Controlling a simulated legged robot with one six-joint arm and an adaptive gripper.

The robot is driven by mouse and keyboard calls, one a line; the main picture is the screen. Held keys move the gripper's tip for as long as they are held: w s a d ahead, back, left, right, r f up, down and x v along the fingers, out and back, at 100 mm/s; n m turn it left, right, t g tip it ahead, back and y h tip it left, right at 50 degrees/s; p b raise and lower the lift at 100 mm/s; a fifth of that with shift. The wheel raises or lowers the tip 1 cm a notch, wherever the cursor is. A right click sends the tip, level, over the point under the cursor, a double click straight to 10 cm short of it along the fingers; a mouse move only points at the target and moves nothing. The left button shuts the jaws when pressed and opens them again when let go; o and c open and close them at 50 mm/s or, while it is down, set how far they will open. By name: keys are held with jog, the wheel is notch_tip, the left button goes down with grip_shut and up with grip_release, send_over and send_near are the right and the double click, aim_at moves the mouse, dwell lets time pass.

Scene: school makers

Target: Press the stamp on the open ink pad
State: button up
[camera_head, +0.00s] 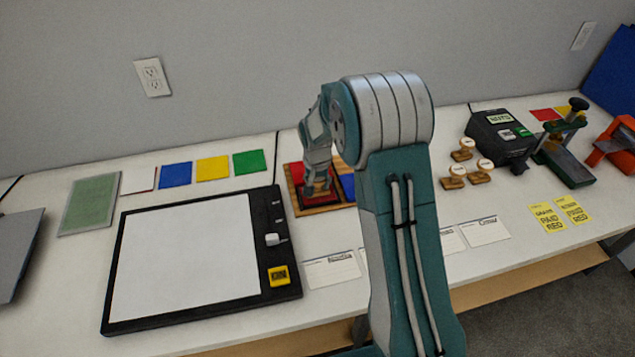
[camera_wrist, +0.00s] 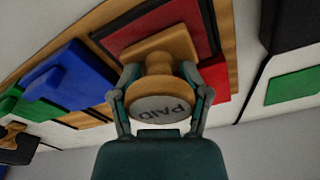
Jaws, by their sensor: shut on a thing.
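My gripper (camera_wrist: 160,72) is shut on a wooden stamp (camera_wrist: 164,48) with a round grey top marked PAID. In the wrist view, the stamp's square base overlaps the dark red face of the open ink pad (camera_wrist: 124,27). I cannot tell whether the base touches the pad or sits just above it. In the head view, my gripper (camera_head: 317,178) points down over the red pad (camera_head: 296,173) in a wooden tray. The stamp is mostly hidden there by my gripper.
A blue ink pad (camera_head: 348,184) is beside the red one, partly behind my arm; it also shows in the wrist view (camera_wrist: 70,78). Several stamps (camera_head: 480,177) stand at the right. A black-framed board (camera_head: 110,270) lies left. White cards (camera_head: 332,269) lie in front.

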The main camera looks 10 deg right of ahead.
jog(key=shift+f, duration=0.1)
jog(key=shift+r, duration=2.55)
